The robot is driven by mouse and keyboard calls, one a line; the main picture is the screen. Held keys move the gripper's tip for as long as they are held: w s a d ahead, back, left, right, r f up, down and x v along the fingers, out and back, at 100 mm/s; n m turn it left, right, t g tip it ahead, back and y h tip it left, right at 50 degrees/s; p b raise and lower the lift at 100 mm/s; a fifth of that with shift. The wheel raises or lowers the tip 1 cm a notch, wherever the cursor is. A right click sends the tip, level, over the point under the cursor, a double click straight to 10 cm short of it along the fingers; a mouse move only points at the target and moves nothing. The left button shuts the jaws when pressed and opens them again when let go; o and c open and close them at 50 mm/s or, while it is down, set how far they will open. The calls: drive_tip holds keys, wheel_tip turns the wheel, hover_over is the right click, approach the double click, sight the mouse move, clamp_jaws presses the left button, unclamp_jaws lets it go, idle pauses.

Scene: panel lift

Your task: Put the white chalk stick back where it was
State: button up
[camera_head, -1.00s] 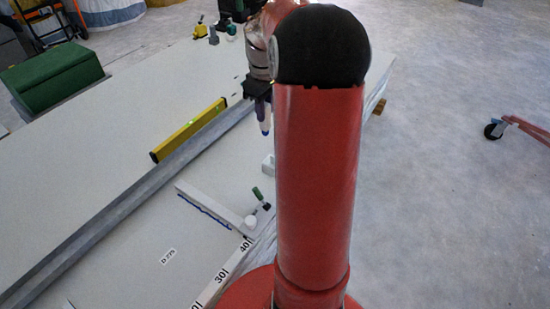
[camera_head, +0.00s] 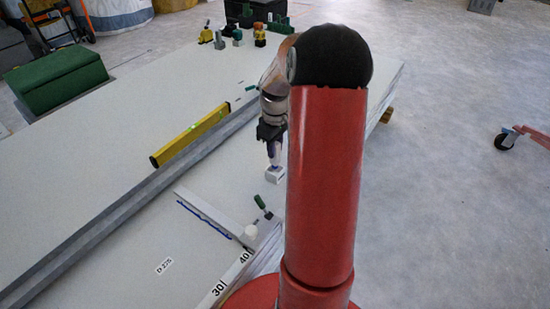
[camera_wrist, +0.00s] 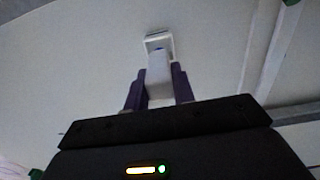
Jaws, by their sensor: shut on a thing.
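My gripper (camera_head: 273,146) points down over the panel and is shut on the white chalk stick. The stick shows between the two purple fingers in the wrist view (camera_wrist: 159,74), with a blue end at its far tip. A small white open-topped holder (camera_head: 274,176) stands on the panel directly below. In the wrist view the stick's blue tip overlaps the holder's opening (camera_wrist: 148,38). I cannot tell whether the tip is inside the holder or just above it.
A grey metal rail (camera_head: 130,205) and a yellow level (camera_head: 190,137) lie left on the panel. A white strip with a blue line (camera_head: 212,216), a dark green item (camera_head: 262,205) and a numbered rule (camera_head: 232,278) are nearer. Several small objects stand at the far end.

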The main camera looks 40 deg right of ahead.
drive_tip(key=shift+f, duration=2.15)
drive_tip(key=shift+f+b, duration=0.1)
drive_tip(key=shift+b, duration=0.25)
drive_tip(key=o, duration=0.9)
wheel_tip(320, 180, up, 12)
drive_tip(key=shift+f+p, duration=0.1)
drive_tip(key=shift+p, duration=0.8)
drive_tip(key=s+a+r+m+t+h, duration=0.1)
drive_tip(key=s+a+r+t, duration=0.1)
drive_tip(key=s+a+r, duration=0.55)
drive_tip(key=s+a+r+m+t, duration=0.15)
drive_tip(key=s+a+r, duration=0.25)
drive_tip(key=a, duration=0.7)
drive_tip(key=s+a, duration=0.1)
drive_tip(key=s, duration=0.2)
drive_tip(key=s+a+m+t, duration=0.1)
drive_tip(key=s+a, duration=0.1)
drive_tip(key=s+a+t+y, duration=0.1)
drive_tip(key=s, duration=0.2)
drive_tip(key=shift+s+a+f, duration=0.3)
drive_tip(key=shift+f, duration=0.05)
